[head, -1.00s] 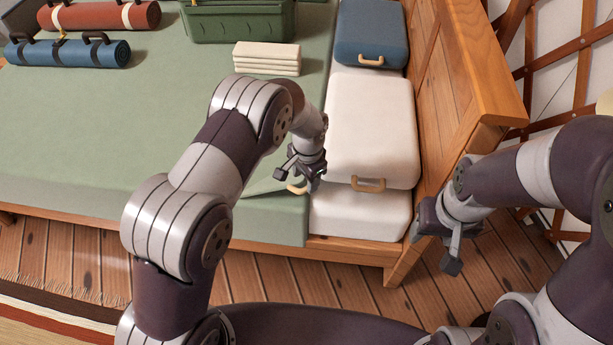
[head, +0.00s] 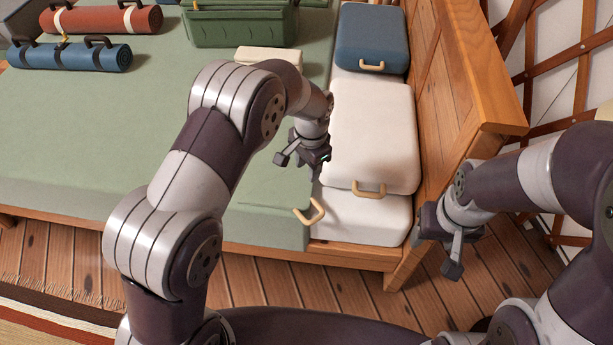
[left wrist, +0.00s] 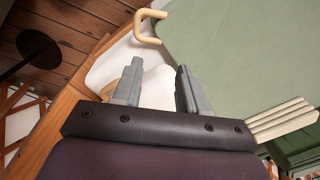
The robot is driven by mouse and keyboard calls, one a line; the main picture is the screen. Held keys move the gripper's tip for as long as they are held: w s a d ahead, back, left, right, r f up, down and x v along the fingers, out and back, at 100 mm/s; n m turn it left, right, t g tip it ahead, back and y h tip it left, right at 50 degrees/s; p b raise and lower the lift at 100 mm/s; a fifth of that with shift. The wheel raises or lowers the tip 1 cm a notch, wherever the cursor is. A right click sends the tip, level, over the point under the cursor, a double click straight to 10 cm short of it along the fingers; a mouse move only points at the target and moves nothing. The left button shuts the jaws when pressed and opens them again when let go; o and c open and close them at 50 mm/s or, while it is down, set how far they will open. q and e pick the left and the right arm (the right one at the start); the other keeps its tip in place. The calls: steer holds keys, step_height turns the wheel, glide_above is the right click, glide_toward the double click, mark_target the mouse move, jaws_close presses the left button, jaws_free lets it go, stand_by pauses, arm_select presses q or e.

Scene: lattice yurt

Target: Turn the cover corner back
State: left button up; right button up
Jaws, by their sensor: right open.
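The green cover (head: 130,140) is spread over the bed, its near right corner lying almost flat with a faint crease. A tan loop handle (head: 309,213) stands at the cover's right edge near that corner; it also shows in the left wrist view (left wrist: 149,27). My left gripper (head: 300,157) hangs over the cover's right edge, beyond the handle and apart from it. In the left wrist view its fingers (left wrist: 157,85) are spread with nothing gripped between them. My right gripper (head: 453,255) is open and empty, right of the bed's wooden end.
White cushions (head: 372,135) with tan handles and a blue cushion (head: 372,40) line the wooden headboard (head: 465,90). A green box (head: 240,25), a folded cream stack (head: 268,57), and blue (head: 70,56) and red (head: 105,19) rolls lie on the bed.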

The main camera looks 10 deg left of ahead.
arm_select(q)
steer(key=r, duration=0.5)
steer(key=shift+s+d, duration=0.2)
steer(key=shift+w, duration=0.1)
